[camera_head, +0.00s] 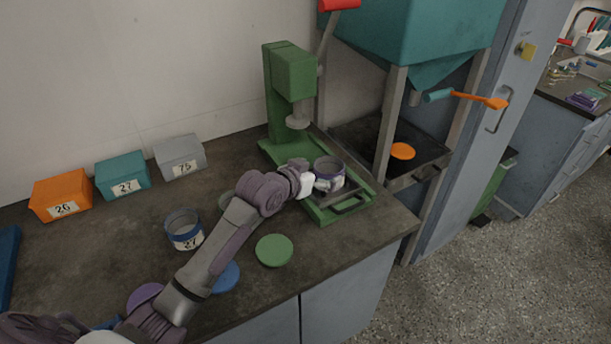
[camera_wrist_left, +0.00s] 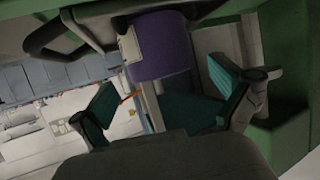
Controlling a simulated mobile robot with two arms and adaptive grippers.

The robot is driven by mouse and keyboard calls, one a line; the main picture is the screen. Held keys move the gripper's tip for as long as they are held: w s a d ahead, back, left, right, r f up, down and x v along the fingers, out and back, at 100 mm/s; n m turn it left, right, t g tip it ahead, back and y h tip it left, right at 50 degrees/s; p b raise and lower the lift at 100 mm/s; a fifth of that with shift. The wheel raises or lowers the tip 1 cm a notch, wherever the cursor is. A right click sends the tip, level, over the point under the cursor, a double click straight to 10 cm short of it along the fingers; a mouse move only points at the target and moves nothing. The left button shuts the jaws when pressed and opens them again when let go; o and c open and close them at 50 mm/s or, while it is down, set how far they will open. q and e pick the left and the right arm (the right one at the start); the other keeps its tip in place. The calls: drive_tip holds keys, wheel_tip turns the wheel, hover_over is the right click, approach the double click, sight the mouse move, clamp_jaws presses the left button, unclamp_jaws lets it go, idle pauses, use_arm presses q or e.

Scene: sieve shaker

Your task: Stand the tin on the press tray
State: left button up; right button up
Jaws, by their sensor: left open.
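A tin with a purple band (camera_head: 329,174) stands upright on the pulled-out green press tray (camera_head: 325,215), under and in front of the green press (camera_head: 292,75). My left gripper (camera_head: 322,185) is at the near left side of this tin, and its fingers partly hide it. In the left wrist view, the purple tin (camera_wrist_left: 162,45) lies beyond the two spread fingertips (camera_wrist_left: 165,90), with a pale label on its side. The fingers are open and show a gap to the tin there. My right gripper is not in view.
A blue-banded tin marked 27 (camera_head: 184,230) stands on the bench. Round lids, green (camera_head: 274,250), blue (camera_head: 226,277) and purple (camera_head: 144,297), lie near my arm. Orange (camera_head: 60,194), teal (camera_head: 122,175) and grey (camera_head: 180,157) boxes line the wall. A teal hopper (camera_head: 420,35) stands right of the press.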

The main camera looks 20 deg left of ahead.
use_arm(q)
drive_tip(key=v, duration=0.7)
drive_tip(key=shift+s, duration=0.2)
drive_tip(key=shift+r, duration=0.1)
